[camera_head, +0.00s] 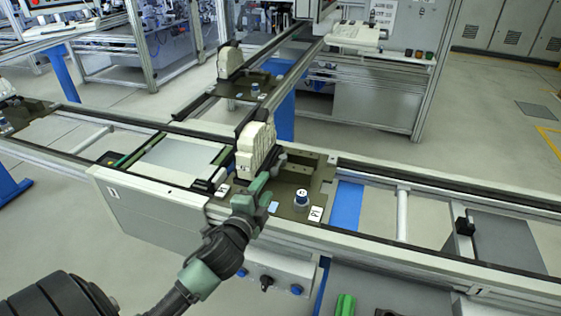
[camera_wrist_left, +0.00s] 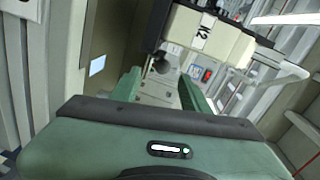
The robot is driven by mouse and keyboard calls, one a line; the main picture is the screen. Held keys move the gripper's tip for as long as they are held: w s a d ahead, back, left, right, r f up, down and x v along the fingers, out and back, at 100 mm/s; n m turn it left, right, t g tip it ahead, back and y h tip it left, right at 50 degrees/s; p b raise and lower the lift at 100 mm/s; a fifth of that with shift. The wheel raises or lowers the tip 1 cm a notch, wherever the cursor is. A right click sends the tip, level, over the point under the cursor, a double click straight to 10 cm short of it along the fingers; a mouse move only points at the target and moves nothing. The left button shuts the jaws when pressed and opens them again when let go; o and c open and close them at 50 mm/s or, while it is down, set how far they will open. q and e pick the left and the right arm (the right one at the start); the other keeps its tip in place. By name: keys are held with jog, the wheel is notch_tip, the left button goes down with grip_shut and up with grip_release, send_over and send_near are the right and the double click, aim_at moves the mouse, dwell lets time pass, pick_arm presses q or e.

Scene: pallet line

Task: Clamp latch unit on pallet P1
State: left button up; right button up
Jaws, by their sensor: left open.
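Pallet P1 (camera_head: 316,180), a dark olive plate with a white P1 label, sits on the near conveyor. A cream latch unit (camera_head: 256,148) stands upright at its left side. My left gripper (camera_head: 270,174) is at the unit's near right side, above the pallet. In the left wrist view its two green fingers (camera_wrist_left: 161,90) are apart. The unit (camera_wrist_left: 228,43) shows upside down just beyond them, with a K2 label. A dark round knob (camera_wrist_left: 162,63) appears between the fingertips; nothing is visibly gripped. My right gripper is out of view.
A blue-ringed post (camera_head: 301,197) with a white top stands on the pallet, right of my gripper. Another cream unit (camera_head: 229,62) stands on a pallet farther back. Conveyor rails run left and right.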

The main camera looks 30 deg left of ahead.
aim_at(273, 174)
pick_arm(q)
jog(key=shift+w+a, duration=0.15)
jog(key=shift+w, duration=0.65)
jog(key=x, duration=0.1)
jog(key=p+x, duration=0.1)
jog(key=shift+w+a+r, duration=0.15)
jog(key=shift+w+r, duration=0.1)
jog(key=shift+w, duration=0.15)
jog(key=x, duration=0.3)
jog(key=shift+w+f, duration=0.2)
jog(key=shift+f, duration=0.05)
jog(key=shift+w, duration=0.2)
jog(key=c, duration=1)
grip_shut()
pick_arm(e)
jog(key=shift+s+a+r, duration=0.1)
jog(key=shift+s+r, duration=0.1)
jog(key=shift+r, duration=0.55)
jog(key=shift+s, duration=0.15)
